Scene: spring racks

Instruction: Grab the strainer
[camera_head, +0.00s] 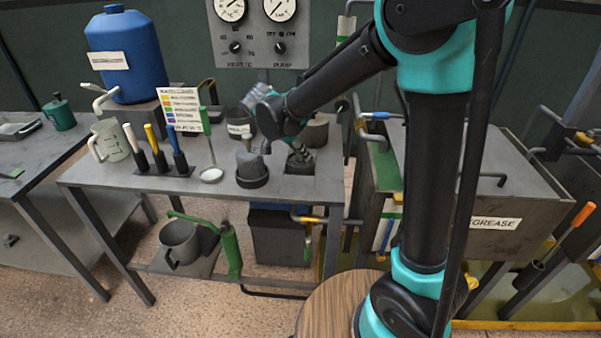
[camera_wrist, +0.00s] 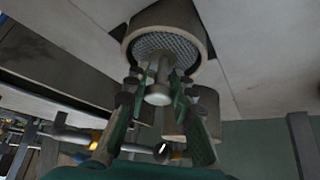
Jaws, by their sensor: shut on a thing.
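The strainer (camera_wrist: 180,45) shows in the wrist view as a round mesh disc with a central post ending in a round grey knob (camera_wrist: 158,93). A round brown-grey rim (camera_wrist: 137,28) surrounds the mesh. My gripper (camera_wrist: 153,88) has its two green-and-dark fingers on either side of the post, shut on it. In the head view, my gripper (camera_head: 299,157) hangs over the right part of the grey workbench (camera_head: 110,175). The strainer cannot be made out clearly there behind the fingers and arm.
A dark cup (camera_head: 252,182) with a grey piece in it stands left of my gripper. A grey pot (camera_head: 316,132) stands just behind. Several coloured-handled tools, a sign (camera_head: 180,108) and a blue canister (camera_head: 125,55) are farther left.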

